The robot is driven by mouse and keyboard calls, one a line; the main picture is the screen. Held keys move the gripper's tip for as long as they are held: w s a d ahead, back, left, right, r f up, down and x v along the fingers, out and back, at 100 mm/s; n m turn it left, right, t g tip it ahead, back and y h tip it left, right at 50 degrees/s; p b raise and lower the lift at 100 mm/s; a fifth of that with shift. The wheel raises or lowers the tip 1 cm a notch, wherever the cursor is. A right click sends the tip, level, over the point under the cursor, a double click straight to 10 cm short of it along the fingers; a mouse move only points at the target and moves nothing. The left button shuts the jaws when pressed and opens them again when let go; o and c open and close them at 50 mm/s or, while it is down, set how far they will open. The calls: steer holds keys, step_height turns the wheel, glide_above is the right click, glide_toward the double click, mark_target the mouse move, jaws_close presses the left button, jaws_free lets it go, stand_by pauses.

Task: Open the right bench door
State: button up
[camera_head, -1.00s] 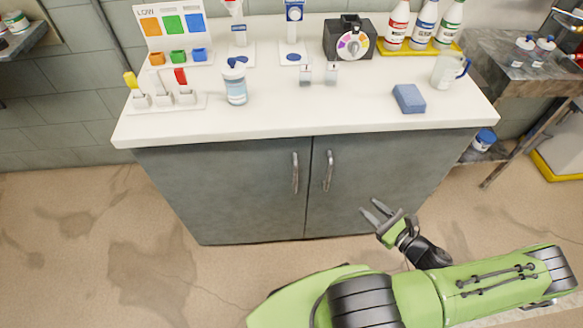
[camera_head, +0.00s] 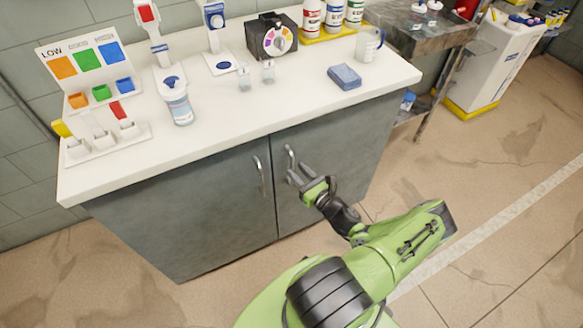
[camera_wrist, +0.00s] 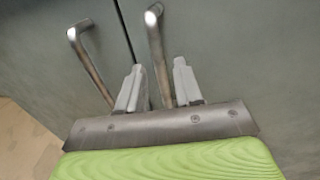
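The right bench door (camera_head: 345,145) is grey and shut, flush with the left door (camera_head: 185,225). Its curved metal handle (camera_head: 290,155) stands near the seam between the doors. In the wrist view this handle (camera_wrist: 157,35) runs down between my two grey fingers. My gripper (camera_head: 297,176) is at the lower part of the handle. The gripper (camera_wrist: 158,65) is open, with one finger on each side of the handle and gaps showing. The handle's lower end is hidden by the fingers and the gripper body in the wrist view.
The left door's handle (camera_head: 260,176) is close by on the left. The white benchtop (camera_head: 235,115) overhangs the doors and carries bottles, a blue sponge (camera_head: 344,76) and a glass mug (camera_head: 368,45). The floor (camera_head: 500,150) right of the bench is clear.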

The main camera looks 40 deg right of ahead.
mark_target(292, 166)
steer(key=w, duration=0.3)
steer(key=shift+w+d, duration=0.15)
steer(key=shift+w, duration=0.25)
jaws_close()
